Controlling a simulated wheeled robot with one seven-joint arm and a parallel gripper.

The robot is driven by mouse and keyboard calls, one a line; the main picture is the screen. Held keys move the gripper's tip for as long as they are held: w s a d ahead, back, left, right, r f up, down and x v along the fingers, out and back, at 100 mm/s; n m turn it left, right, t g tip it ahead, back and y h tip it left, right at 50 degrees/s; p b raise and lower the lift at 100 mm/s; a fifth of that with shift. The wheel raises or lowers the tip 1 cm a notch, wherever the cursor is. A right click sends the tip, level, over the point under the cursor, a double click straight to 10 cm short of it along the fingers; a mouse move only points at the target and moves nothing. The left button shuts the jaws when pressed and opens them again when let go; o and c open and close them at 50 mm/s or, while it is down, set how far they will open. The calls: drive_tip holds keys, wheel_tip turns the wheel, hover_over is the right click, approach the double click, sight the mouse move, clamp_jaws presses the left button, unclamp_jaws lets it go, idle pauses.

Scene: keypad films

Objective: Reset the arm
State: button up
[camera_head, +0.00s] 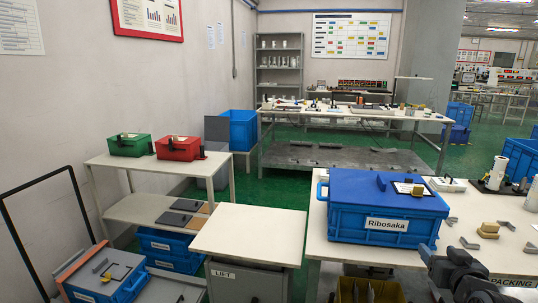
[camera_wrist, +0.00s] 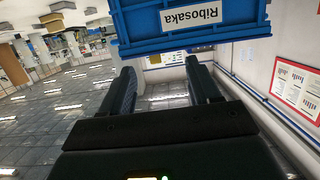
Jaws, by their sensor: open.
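My gripper (camera_wrist: 160,82) is open, with its two dark fingers apart and nothing between them in the wrist view. In the head view my gripper (camera_head: 428,252) shows at the lower right, near the front edge of the packing table (camera_head: 335,247). It is close to the front right corner of a blue crate (camera_head: 375,228) labelled Ribosaka, with a lid on it. The crate also shows in the wrist view (camera_wrist: 135,30), beyond the fingertips and apart from them. The wrist view is turned over, with the ceiling low in the picture.
Small tan and grey pieces (camera_head: 488,229) lie on the table right of the crate. A grey cabinet (camera_head: 247,240) marked LIFT stands to the left. A yellow bin (camera_head: 372,290) is below the table front. Green (camera_head: 128,145) and red (camera_head: 180,149) boxes stand on the left shelf.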

drive_tip(key=s+a+f+y, duration=0.1)
drive_tip(key=s+a+f, duration=0.3)
drive_tip(key=s, duration=0.5)
drive_tip(key=s+a+f+n, duration=0.1)
drive_tip(key=s+a+f, duration=0.1)
drive_tip(key=s+a, duration=0.5)
drive_tip(key=s+a+f+y, duration=0.1)
drive_tip(key=s+a+f, duration=0.3)
drive_tip(key=s, duration=0.6)
drive_tip(key=s+a+r, duration=0.2)
drive_tip(key=s+r, duration=0.2)
drive_tip(key=s, duration=0.3)
drive_tip(key=s+a+r+n+y, duration=0.1)
drive_tip(key=s+a+r, duration=0.2)
drive_tip(key=s, duration=0.5)
drive_tip(key=s+a+r+n+y, duration=0.1)
drive_tip(key=s+a+r, duration=0.2)
drive_tip(key=s+r, duration=0.2)
drive_tip(key=shift+v, duration=1.25)
